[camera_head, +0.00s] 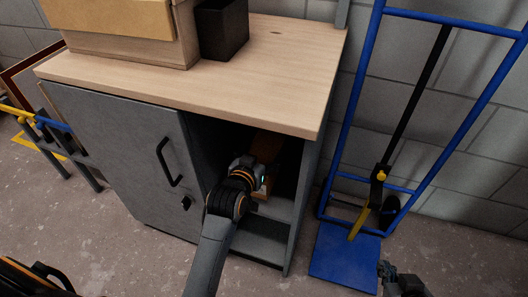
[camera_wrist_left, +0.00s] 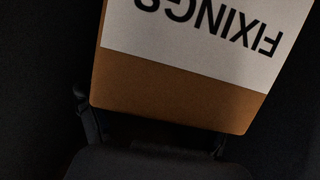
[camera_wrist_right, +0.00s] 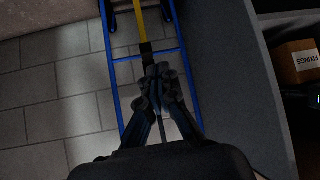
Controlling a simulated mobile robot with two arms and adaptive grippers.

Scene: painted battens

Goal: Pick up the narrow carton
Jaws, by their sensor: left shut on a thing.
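The narrow carton (camera_head: 269,143) is brown and stands inside the open right-hand bay of the grey cabinet. In the left wrist view the carton (camera_wrist_left: 165,92) fills the upper part, with a white label reading "FIXINGS" upside down. The right wrist view also shows the carton (camera_wrist_right: 290,64) at its right edge. My left gripper (camera_head: 262,172) reaches into the bay and is shut on the carton; its fingers are mostly hidden in the dark. My right gripper (camera_wrist_right: 159,72) is empty, its fingertips together, outside the cabinet, low beside the blue hand truck.
The cabinet (camera_head: 125,150) has a wooden top (camera_head: 270,50) bearing a large box (camera_head: 130,35) and a black bin (camera_head: 222,28). Its side wall and top edge border the bay closely. The blue hand truck (camera_head: 345,255) stands right of it. Floor in front is clear.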

